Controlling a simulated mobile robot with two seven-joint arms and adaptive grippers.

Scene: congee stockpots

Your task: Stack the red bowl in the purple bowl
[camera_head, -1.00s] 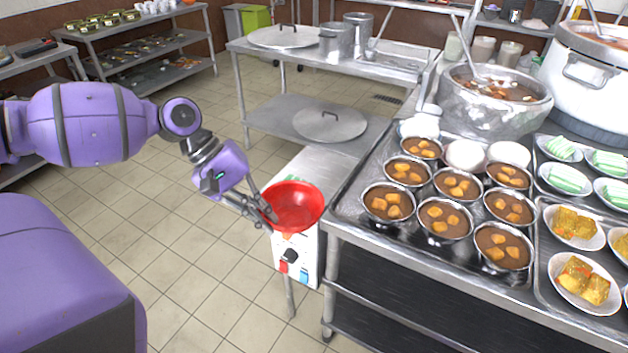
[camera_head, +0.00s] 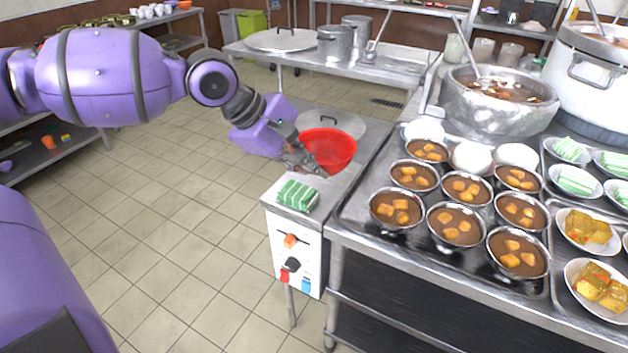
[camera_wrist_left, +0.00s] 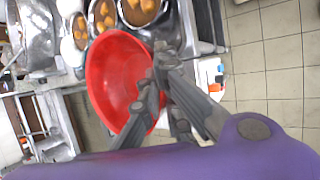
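The red bowl (camera_head: 328,148) is in the head view, over the back of the small side table beside the soup counter. It also shows in the left wrist view (camera_wrist_left: 108,75). My left gripper (camera_head: 303,158) is at the bowl's near left rim, with its fingers (camera_wrist_left: 153,88) closed on either side of the rim. The bowl hangs with its open side facing up. The exact contact is partly hidden by the fingers. I see no purple bowl in either view. My right gripper is not in view.
Right is a steel counter with several soup bowls (camera_head: 396,208) and a large pot (camera_head: 497,100). The floor at left is clear.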

